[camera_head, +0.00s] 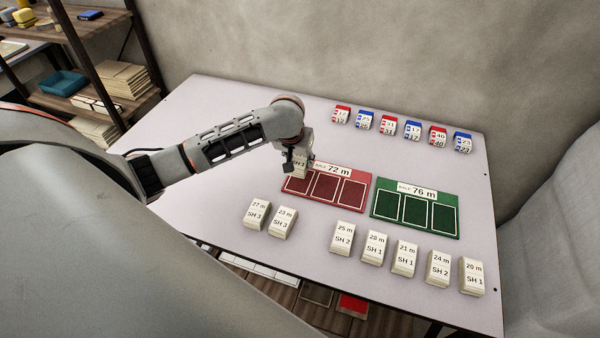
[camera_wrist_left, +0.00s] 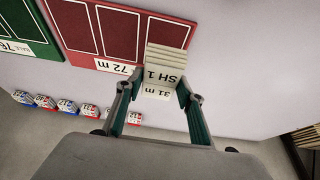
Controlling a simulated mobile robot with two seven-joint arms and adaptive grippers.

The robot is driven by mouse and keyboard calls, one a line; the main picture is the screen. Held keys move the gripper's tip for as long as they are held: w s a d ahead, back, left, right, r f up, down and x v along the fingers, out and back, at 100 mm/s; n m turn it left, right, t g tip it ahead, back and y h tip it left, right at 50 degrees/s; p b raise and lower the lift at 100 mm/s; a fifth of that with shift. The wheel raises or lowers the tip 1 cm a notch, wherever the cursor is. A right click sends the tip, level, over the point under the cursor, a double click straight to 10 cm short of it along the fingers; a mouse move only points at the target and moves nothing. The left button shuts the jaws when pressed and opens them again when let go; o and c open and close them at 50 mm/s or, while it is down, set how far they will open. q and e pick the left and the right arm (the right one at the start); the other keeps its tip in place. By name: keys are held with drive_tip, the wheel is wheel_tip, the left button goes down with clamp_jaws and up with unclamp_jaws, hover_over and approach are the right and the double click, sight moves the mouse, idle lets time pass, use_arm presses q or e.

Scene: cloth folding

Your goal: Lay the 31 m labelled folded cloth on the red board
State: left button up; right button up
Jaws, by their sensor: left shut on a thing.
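The folded cloth (camera_head: 299,162) is a cream stack held in my left gripper (camera_head: 298,168). In the left wrist view the cloth (camera_wrist_left: 163,78) reads "31 m" and "SH 1", with the gripper fingers (camera_wrist_left: 160,90) shut on its two sides. The red board (camera_head: 325,187) carries a "72 m" label and three dark red panels with white outlines. The cloth is over the board's left end, near its back edge; it hides part of the left panel. I cannot tell whether it touches the board. My right gripper is not in view.
A green board (camera_head: 416,212) labelled "76 m" lies to the right with three empty panels. Several labelled folded cloths (camera_head: 375,246) stand along the front of the white table (camera_head: 215,110). Small red and blue tagged blocks (camera_head: 388,125) line the back. A shelf (camera_head: 100,55) is at left.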

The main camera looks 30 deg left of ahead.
sight(297, 166)
use_arm(q)
wheel_tip(297, 166, down, 2)
drive_tip(key=shift+f, duration=0.25)
wheel_tip(297, 166, down, 4)
drive_tip(key=shift+r, duration=0.15)
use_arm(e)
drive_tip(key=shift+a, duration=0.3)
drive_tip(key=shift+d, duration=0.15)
use_arm(q)
drive_tip(key=o, duration=1.1)
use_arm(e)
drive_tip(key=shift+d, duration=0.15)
use_arm(q)
drive_tip(key=v, duration=1.1)
drive_tip(key=shift+s+r, duration=0.2)
drive_tip(key=shift+r, duration=0.35)
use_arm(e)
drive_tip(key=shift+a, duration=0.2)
